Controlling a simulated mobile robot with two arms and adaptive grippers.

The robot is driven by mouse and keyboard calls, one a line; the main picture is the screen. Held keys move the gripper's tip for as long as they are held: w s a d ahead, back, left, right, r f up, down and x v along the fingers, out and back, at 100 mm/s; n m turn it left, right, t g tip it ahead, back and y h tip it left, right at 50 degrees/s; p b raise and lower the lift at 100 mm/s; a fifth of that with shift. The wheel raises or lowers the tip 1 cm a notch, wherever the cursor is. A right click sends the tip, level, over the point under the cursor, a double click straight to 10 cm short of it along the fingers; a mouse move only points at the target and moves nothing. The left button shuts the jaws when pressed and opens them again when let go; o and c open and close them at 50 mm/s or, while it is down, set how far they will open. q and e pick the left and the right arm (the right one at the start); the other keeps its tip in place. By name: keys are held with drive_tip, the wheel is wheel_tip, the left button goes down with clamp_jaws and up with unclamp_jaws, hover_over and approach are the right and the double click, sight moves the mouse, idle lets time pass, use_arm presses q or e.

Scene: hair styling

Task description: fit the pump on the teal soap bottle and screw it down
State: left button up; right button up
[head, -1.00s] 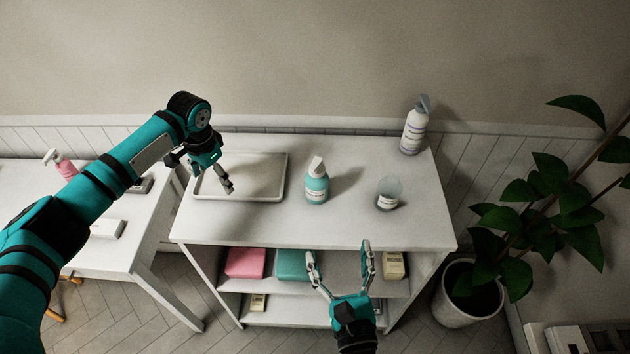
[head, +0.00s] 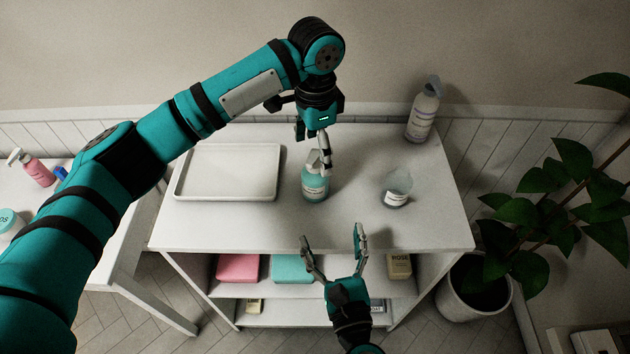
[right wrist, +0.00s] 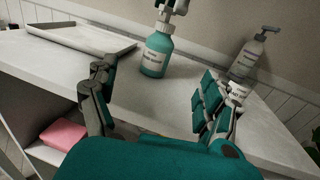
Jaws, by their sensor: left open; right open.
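The teal soap bottle (head: 315,188) stands upright near the middle of the white cabinet top. A whitish pump top (head: 314,158) sits at its neck; how it is seated I cannot tell. My left gripper (head: 313,150) is open, pointing down with its fingers at the pump top, one on its right side; contact is unclear. My right gripper (head: 332,234) is open and empty in front of the cabinet, below the bottle.
A white tray (head: 181,188) lies left of the bottle. A clear labelled container (head: 396,188) stands to its right, and a grey pump bottle (head: 422,113) at the back right. The lower shelf holds pink (head: 238,268) and teal boxes. A potted plant (head: 470,290) is at right.

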sight(314, 171)
use_arm(q)
drive_tip(key=shift+w+f, duration=0.1)
drive_tip(key=shift+w, duration=0.05)
use_arm(e)
drive_tip(key=w+a, duration=0.1)
drive_tip(key=w, duration=0.4)
drive_tip(key=w+a, duration=0.1)
drive_tip(key=w, duration=0.5)
drive_tip(key=w+a, duration=0.1)
drive_tip(key=w, duration=0.5)
drive_tip(key=shift+w+a, duration=0.15)
drive_tip(key=shift+a, duration=0.05)
drive_tip(key=shift+c, duration=0.2)
clamp_jaws()
